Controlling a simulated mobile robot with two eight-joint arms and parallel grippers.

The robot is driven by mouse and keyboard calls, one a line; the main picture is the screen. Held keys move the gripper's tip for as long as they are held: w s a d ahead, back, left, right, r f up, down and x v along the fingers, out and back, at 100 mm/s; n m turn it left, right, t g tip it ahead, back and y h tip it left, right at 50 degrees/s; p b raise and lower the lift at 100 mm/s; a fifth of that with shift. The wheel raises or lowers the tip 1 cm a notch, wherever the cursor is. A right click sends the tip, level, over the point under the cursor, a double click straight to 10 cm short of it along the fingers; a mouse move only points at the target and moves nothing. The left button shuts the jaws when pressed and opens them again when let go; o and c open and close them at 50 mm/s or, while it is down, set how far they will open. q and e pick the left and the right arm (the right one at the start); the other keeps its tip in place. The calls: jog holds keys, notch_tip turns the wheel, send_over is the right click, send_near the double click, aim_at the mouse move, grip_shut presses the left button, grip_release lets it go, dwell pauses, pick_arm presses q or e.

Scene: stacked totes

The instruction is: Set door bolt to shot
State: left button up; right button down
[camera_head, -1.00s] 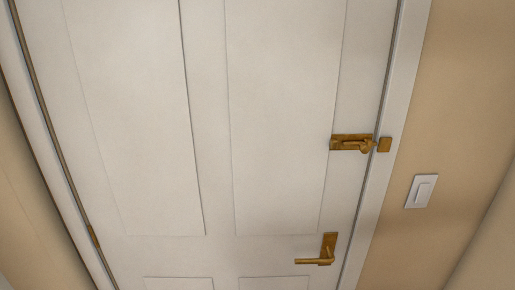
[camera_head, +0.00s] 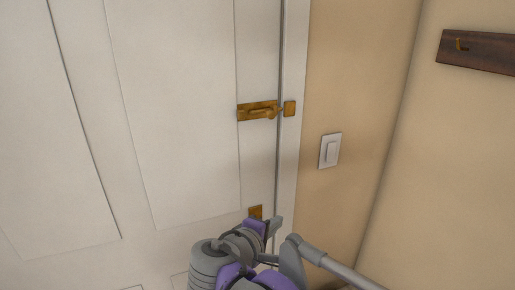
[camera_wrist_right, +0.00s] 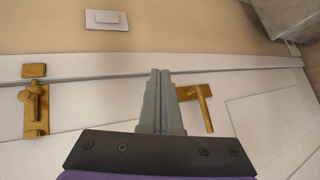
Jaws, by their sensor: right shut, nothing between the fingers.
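The brass door bolt (camera_head: 257,111) is fixed to the white door (camera_head: 180,110) near its right edge. Its knob sits toward the right end of the plate, and the brass keeper (camera_head: 290,108) is on the frame just beyond. I cannot tell whether the rod enters the keeper. In the right wrist view the bolt (camera_wrist_right: 36,115) is at the left, with the keeper (camera_wrist_right: 34,70) above it. My right gripper (camera_head: 277,223) is below the bolt in the head view. In the wrist view its fingers (camera_wrist_right: 160,75) are together and empty, apart from the bolt. My left gripper is out of view.
The brass door handle (camera_wrist_right: 204,108) is close to the right gripper in the wrist view; my arm mostly hides its plate (camera_head: 255,211) in the head view. A light switch (camera_head: 330,150) and a wooden hook board (camera_head: 480,51) are on the walls. Space around the bolt is clear.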

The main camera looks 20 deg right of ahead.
jog(key=w+a+r+n+t+h+b, duration=0.1)
jog(key=w+a+r+n+t+h, duration=0.15)
jog(key=a+r, duration=0.4)
jog(key=w+a+r+n+t+h+b, duration=0.1)
jog(key=w+a+r+t, duration=0.25)
jog(key=r, duration=0.55)
jog(key=p, duration=0.1)
send_near(267, 113)
jog(key=shift+m, duration=0.25)
jog(key=x, duration=0.6)
jog(key=shift+w+a+f, duration=0.35)
jog(key=shift+f, duration=0.05)
jog(key=shift+d, duration=0.25)
jog(key=shift+d+r, duration=0.1)
